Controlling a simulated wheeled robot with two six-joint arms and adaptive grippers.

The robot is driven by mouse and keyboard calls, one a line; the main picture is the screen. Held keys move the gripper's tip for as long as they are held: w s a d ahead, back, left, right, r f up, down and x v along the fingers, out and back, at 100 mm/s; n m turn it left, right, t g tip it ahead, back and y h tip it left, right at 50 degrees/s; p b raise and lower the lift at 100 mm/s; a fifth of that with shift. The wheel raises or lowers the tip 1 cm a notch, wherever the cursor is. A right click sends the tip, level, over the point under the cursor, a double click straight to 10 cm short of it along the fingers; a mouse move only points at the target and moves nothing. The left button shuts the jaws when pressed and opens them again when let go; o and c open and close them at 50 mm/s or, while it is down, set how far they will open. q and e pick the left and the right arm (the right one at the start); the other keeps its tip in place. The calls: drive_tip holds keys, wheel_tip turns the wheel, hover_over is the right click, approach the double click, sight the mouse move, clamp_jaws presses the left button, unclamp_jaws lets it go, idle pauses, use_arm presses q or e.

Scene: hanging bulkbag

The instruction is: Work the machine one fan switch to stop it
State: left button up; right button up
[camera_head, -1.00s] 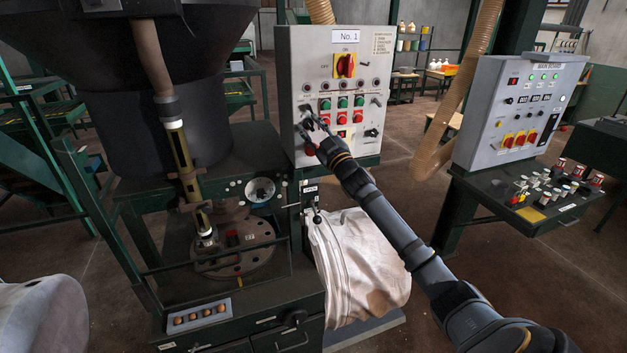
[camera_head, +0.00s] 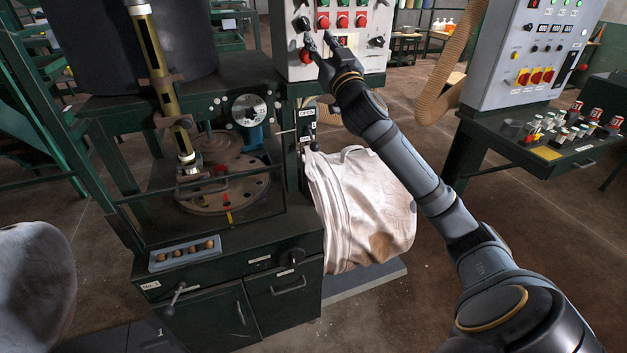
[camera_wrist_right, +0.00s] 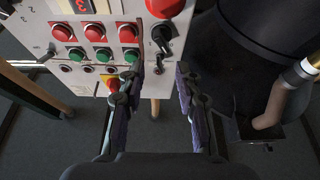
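The pale control panel (camera_head: 357,12) of machine No. 1 stands at the top of the head view, its upper part cut off. It carries red and green buttons and black turn switches, one at its left side (camera_head: 303,23) and another at its right (camera_head: 377,42). I cannot read which is the fan switch. My right gripper (camera_head: 319,40) is in front of the panel's left part, open and empty. In the right wrist view the panel appears upside down, with a black switch (camera_wrist_right: 163,36) beyond the open fingers (camera_wrist_right: 156,85). My left gripper is out of view.
A red knob (camera_wrist_right: 165,5) sits close to the black switch. A second control panel (camera_head: 522,55) and a shelf of small jars (camera_head: 560,150) stand at the right. A white sack (camera_head: 360,205) hangs below the first panel. The machine table (camera_head: 235,255) is at the left.

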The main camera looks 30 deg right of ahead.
use_arm(q)
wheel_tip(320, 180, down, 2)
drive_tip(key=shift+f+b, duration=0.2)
drive_tip(key=shift+b, duration=0.35)
use_arm(e)
drive_tip(key=s+a+f+g, duration=0.2)
drive_tip(key=f+g, duration=0.1)
drive_tip(key=f, duration=1.1)
drive_tip(key=s+a+f+g, duration=0.2)
drive_tip(key=a+f+g, duration=0.1)
drive_tip(key=f, duration=1.1)
drive_tip(key=shift+s+g, duration=0.15)
drive_tip(key=shift+g, duration=0.45)
drive_tip(key=shift+a, duration=0.1)
